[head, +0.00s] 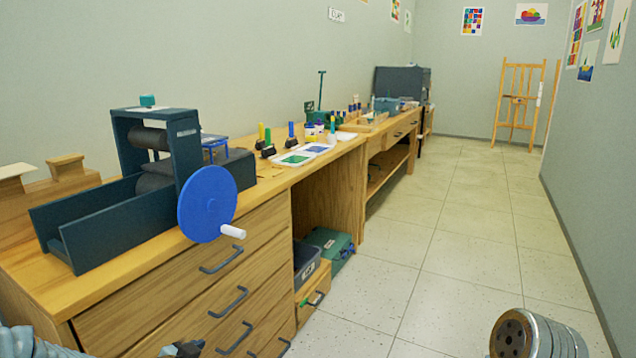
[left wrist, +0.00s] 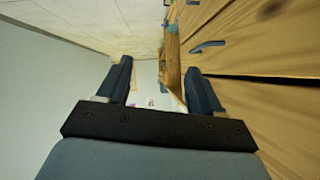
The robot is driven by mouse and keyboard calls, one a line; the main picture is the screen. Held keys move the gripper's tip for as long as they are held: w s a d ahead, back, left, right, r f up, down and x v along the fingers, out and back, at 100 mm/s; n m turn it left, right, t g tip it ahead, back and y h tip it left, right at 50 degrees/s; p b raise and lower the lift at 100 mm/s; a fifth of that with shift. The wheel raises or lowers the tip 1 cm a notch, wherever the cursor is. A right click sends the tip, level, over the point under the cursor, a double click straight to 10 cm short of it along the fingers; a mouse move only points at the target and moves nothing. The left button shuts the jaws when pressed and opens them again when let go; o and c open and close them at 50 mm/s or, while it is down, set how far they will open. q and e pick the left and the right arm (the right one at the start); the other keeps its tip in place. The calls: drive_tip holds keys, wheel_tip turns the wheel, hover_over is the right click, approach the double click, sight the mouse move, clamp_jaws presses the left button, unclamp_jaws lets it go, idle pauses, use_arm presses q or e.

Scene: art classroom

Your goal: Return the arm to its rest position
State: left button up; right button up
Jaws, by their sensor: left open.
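My left gripper (head: 185,349) shows only in part at the bottom left edge of the head view, in front of the drawer fronts and below the tabletop. In the left wrist view my left gripper (left wrist: 159,68) has its two dark fingers wide apart with nothing between them. The fingers appear clear of the wooden drawers. My right gripper is not in view.
A wooden workbench (head: 150,270) with drawers runs along the left wall. A press with a blue wheel (head: 207,204) stands on it, the wheel near the front edge. Drawer handles (head: 222,258) stick out. The tiled floor (head: 460,230) is mostly clear towards an easel (head: 518,100).

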use_arm(q)
drive_tip(key=s+d+f+n+g, duration=0.3)
drive_tip(key=s+d+f, duration=0.2)
drive_tip(key=f, duration=0.3)
drive_tip(key=s+d+f+n+g, duration=0.2)
drive_tip(key=s+d+f, duration=0.2)
drive_tip(key=f, duration=0.4)
drive_tip(key=s+d+f+n+g, duration=0.4)
drive_tip(key=s+f, duration=0.5)
drive_tip(key=s, duration=0.5)
drive_tip(key=shift+d+g, duration=0.6)
drive_tip(key=shift+d, duration=0.05)
